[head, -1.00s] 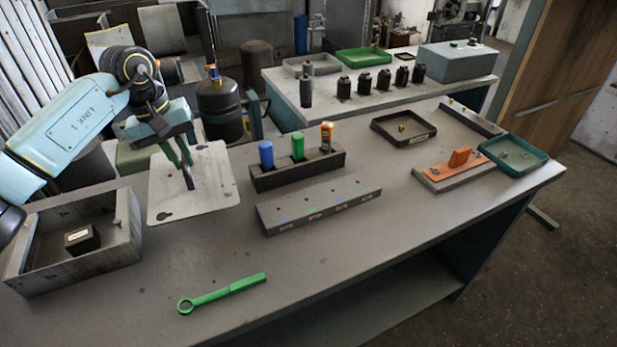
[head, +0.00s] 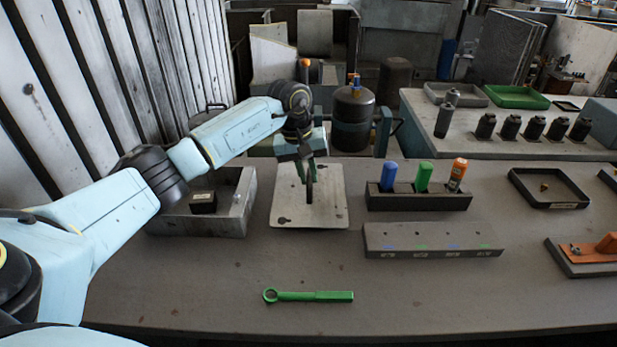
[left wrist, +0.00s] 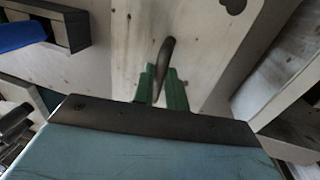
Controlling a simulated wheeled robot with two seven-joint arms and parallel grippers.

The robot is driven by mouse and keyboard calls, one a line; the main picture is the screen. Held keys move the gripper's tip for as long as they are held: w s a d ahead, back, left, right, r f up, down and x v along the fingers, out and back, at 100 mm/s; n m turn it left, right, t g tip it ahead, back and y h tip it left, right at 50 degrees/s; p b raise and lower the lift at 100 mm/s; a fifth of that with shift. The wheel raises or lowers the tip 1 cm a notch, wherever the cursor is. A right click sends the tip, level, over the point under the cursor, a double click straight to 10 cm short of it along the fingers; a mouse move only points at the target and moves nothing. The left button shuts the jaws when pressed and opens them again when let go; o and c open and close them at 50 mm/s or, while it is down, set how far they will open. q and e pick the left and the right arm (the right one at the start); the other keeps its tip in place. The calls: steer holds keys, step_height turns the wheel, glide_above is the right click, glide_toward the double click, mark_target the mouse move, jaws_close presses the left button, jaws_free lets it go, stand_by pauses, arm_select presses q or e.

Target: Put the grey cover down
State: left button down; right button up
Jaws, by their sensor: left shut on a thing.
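The grey cover (head: 330,205) is a thin flat plate with keyhole-shaped holes near its corners and a dark upright handle in its middle. It is level over the bench, right of the open grey housing box (head: 240,205). I cannot tell whether its underside touches the bench. My left gripper (head: 308,182) comes from above, with green fingers shut on the handle. In the left wrist view the fingers (left wrist: 161,88) are around the dark handle, and the plate (left wrist: 205,50) spreads out behind. My right gripper is not in view.
A small dark block (head: 203,202) sits inside the box. A dark rack (head: 420,202) with blue, green and orange items stands right of the cover. The bench between wrench and cover is clear.

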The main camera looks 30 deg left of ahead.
arm_select(q)
steer(key=shift+f, duration=0.7)
steer(key=c, duration=1.4)
jaws_free()
steer(key=shift+f, duration=0.1)
